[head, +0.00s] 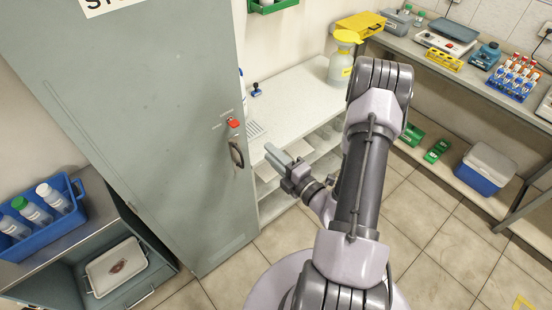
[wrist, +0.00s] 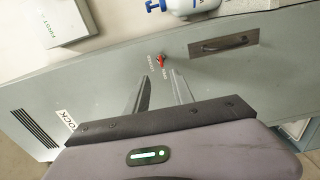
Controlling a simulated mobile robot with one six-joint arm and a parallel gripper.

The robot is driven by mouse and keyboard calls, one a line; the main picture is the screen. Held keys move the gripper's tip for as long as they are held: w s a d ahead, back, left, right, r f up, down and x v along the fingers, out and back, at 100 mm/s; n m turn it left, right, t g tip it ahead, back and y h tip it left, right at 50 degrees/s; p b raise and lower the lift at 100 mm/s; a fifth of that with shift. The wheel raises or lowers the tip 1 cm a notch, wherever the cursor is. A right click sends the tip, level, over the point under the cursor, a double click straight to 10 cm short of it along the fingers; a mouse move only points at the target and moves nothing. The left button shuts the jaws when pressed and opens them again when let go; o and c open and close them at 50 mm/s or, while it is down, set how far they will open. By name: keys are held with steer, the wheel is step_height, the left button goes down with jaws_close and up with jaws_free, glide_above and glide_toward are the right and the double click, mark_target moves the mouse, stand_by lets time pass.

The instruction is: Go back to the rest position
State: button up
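My gripper (head: 276,158) is held out in front of the tall grey-green cabinet (head: 150,130), to the right of its dark door handle (head: 237,154) and below the red switch (head: 234,123). In the wrist view my gripper (wrist: 157,74) has its two fingers apart with nothing between them. The red switch (wrist: 160,60) shows just beyond the fingertips there, and the handle (wrist: 223,43) lies to the right, apart from the fingers. The cabinet door looks closed. My arm hides part of the floor and lower shelves.
A white bench (head: 300,92) with a yellow-lidded container (head: 341,68) stands behind my arm. A blue crate of bottles (head: 42,228) is at the left. A side bench with racks (head: 513,78) and a blue-white cooler (head: 485,168) are at the right.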

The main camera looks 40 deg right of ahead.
steer(key=shift+s, duration=0.95)
